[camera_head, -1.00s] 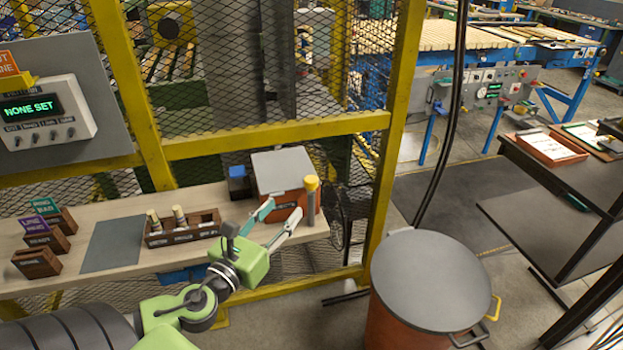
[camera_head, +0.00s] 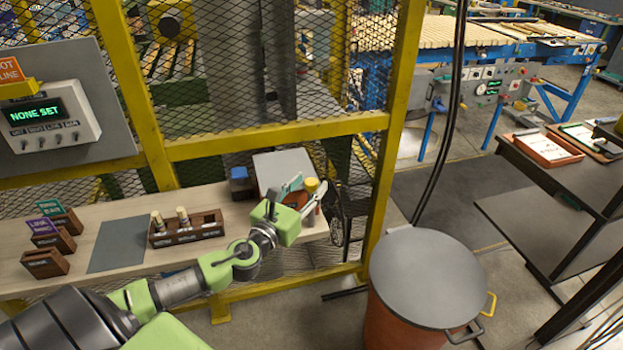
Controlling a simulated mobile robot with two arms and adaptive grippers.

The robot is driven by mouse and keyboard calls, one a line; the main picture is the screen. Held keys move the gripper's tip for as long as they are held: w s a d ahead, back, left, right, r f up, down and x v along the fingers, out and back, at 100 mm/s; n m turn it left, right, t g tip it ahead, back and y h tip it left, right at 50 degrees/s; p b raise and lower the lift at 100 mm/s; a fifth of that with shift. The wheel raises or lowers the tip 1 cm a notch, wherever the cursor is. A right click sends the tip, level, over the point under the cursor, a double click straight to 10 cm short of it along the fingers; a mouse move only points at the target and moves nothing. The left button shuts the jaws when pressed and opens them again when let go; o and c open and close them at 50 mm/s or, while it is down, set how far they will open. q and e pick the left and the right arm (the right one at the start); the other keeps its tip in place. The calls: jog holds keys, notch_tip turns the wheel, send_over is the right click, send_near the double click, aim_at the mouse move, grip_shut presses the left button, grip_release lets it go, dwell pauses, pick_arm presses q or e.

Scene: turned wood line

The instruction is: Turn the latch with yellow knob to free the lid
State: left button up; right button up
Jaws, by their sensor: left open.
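The latch's yellow knob (camera_head: 312,184) is upright at the front right corner of a small box on the bench. The box's grey lid (camera_head: 280,166) looks closed. The orange-red body of the box is mostly hidden behind my gripper. My left gripper (camera_head: 308,191) is open, its fingertips at the knob, one on its left and one near its lower right. I cannot tell whether either finger touches it. The post below the knob is largely covered by the fingers. My right gripper is not in view.
The wooden bench (camera_head: 200,262) also holds a compartment tray (camera_head: 187,232), a grey mat (camera_head: 117,244), small labelled wooden holders (camera_head: 46,262) and a blue block (camera_head: 240,183). A yellow-framed mesh fence (camera_head: 270,137) stands close behind. A grey-topped drum (camera_head: 430,275) is at the right.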

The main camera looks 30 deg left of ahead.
pick_arm(q)
jog(key=shift+w, duration=1)
jog(key=c, duration=1.1)
jog(key=shift+p, duration=0.3)
